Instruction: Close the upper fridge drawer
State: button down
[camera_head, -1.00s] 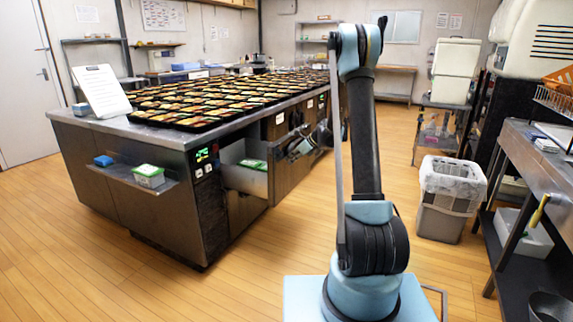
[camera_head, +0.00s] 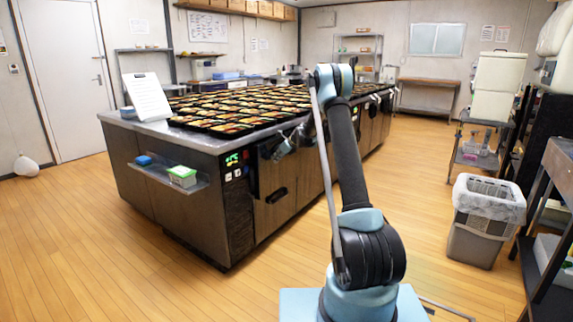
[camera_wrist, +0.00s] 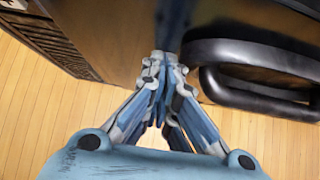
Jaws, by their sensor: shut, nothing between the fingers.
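The upper fridge drawer's front (camera_head: 275,172) is a dark wood panel in the counter's side, and it looks flush with the panels around it in the head view. Its black handle (camera_head: 277,195) shows low on the panel. In the wrist view a black handle (camera_wrist: 250,50) lies to the right of my gripper (camera_wrist: 166,60). My gripper is shut and empty, its fingertips close to the dark panel; I cannot tell whether they touch it. In the head view I cannot make out the gripper clearly. The drawer's inside is hidden.
The counter (camera_head: 205,140) carries many bento trays (camera_head: 240,105) and a white sign (camera_head: 147,97). A side shelf (camera_head: 160,175) holds a green-lidded box (camera_head: 183,176). A lined bin (camera_head: 482,225) stands at right. The floor (camera_head: 90,240) before the counter is clear.

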aim_at(271, 154)
jog(key=w+a, duration=0.1)
jog(key=a, duration=0.1)
jog(key=w+a, duration=0.2)
jog(key=shift+w+a+r, duration=0.1)
jog(key=shift+w+a, duration=0.1)
jog(key=shift+a, duration=0.1)
jog(key=shift+a, duration=0.1)
